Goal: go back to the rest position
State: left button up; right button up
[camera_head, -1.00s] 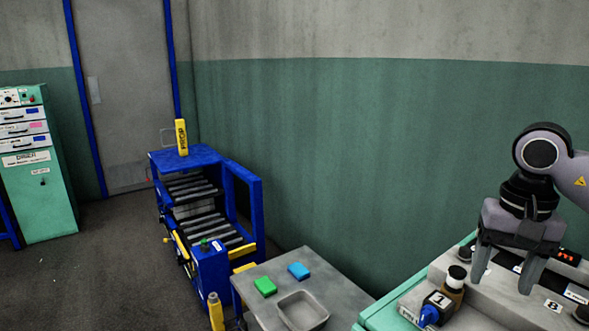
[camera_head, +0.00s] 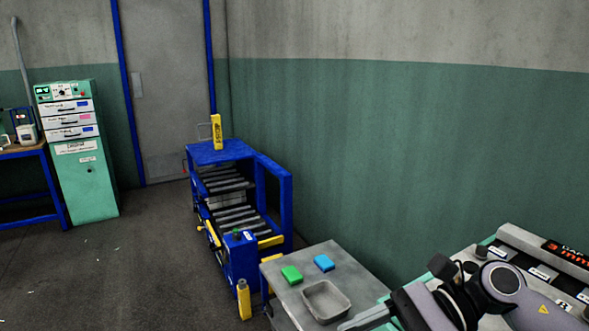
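One of my arms comes in from the right edge, low in the head view, over the near side of the green-and-grey press console (camera_head: 488,254). Its gripper (camera_head: 360,326) points left and is partly cut off by the bottom edge, so I cannot tell its opening or see anything held in it. This is my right gripper. My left gripper is not in view.
A grey table (camera_head: 366,266) holds a green block (camera_head: 291,274), a blue block (camera_head: 324,263) and a grey tray (camera_head: 327,315). A blue roller press (camera_head: 273,198) stands behind it. A green cabinet (camera_head: 86,192) and a blue-legged bench (camera_head: 62,222) stand left. Open floor lies between.

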notch_tip(320, 180, up, 3)
jog(key=w+a+m+t+y+p, duration=0.25)
jog(key=m+t+y, duration=0.55)
jog(key=m, duration=0.9)
jog(key=w+d+f+m+t+h, duration=0.1)
jog(key=d+f+m+t+h, duration=0.15)
jog(key=m+t+h, duration=0.5)
jog(key=w+d+f+m+t+h, duration=0.15)
jog(key=f+m+t, duration=0.25)
jog(key=m, duration=0.7)
jog(key=s+d+f+m+g+h, duration=0.1)
jog(key=s+d+f+m+h, duration=0.1)
jog(key=f+m+h, duration=0.15)
jog(key=s+d+f+m+h+p, duration=0.1)
jog(key=d+f+m+h, duration=0.1)
jog(key=f+m, duration=0.3)
jog(key=s+d+f+m+g+h, duration=0.1)
jog(key=s+d+f+m+h, duration=0.1)
jog(key=f+m+h, duration=0.15)
jog(key=s+d+f+m+g+h+p, duration=0.1)
jog(key=s+f+m+g, duration=0.3)
jog(key=s+f+m, duration=0.4)
jog(key=shift+s+d+f+g+h, duration=0.4)
jog(key=shift+s+d+f, duration=0.3)
jog(key=shift+f, duration=0.1)
